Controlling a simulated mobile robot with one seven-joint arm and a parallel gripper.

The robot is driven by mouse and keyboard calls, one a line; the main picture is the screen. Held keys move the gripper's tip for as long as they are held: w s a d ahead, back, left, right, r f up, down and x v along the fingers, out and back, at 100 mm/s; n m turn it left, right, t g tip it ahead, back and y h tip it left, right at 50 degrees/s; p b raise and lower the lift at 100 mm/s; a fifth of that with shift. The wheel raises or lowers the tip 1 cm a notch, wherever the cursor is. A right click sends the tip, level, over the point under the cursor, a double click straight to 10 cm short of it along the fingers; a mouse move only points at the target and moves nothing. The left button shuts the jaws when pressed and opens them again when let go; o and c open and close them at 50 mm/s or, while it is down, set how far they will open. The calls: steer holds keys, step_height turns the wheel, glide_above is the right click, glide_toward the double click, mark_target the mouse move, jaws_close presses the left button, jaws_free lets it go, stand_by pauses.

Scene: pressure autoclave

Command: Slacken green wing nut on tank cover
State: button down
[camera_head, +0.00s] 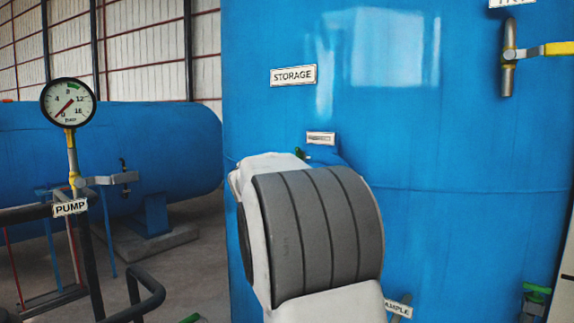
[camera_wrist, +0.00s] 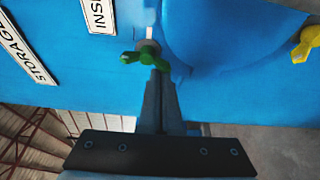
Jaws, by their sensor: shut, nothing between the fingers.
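The green wing nut (camera_wrist: 145,55) sits on a metal stud at the edge of the round blue tank cover (camera_wrist: 215,35) in the wrist view. My gripper (camera_wrist: 160,72) is shut and empty. Its dark fingertips are right beside the nut, overlapping its lower right wing in the picture; I cannot tell whether they touch. In the head view a small bit of green (camera_head: 299,153), likely the same nut, shows just above my arm. My arm hides most of the cover and my gripper there.
A yellow wing nut (camera_wrist: 306,43) is at the right of the wrist view. The blue storage tank (camera_head: 450,130) fills the head view's right. A pressure gauge (camera_head: 68,102) and dark rails (camera_head: 95,260) stand at left. A yellow-handled valve (camera_head: 508,60) is at upper right.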

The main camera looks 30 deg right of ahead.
steer(key=shift+s+d+f+n+g+y+p, duration=0.1)
steer(key=shift+s+n+g+y+p, duration=0.15)
steer(key=shift+n+p, duration=0.75)
steer(key=shift+s+d+n+g+y+p, duration=0.15)
steer(key=shift+n+g+p, duration=0.1)
steer(key=shift+n+p, duration=0.7)
stand_by(0.6)
steer(key=shift+s+n+g+p, duration=0.25)
steer(key=shift+n+g+p, duration=0.45)
steer(key=shift+n+p, duration=1.2)
steer(key=shift+s+d+g+p, duration=0.1)
steer(key=shift+s+g+p, duration=0.2)
steer(key=shift+p, duration=1.15)
stand_by(2.1)
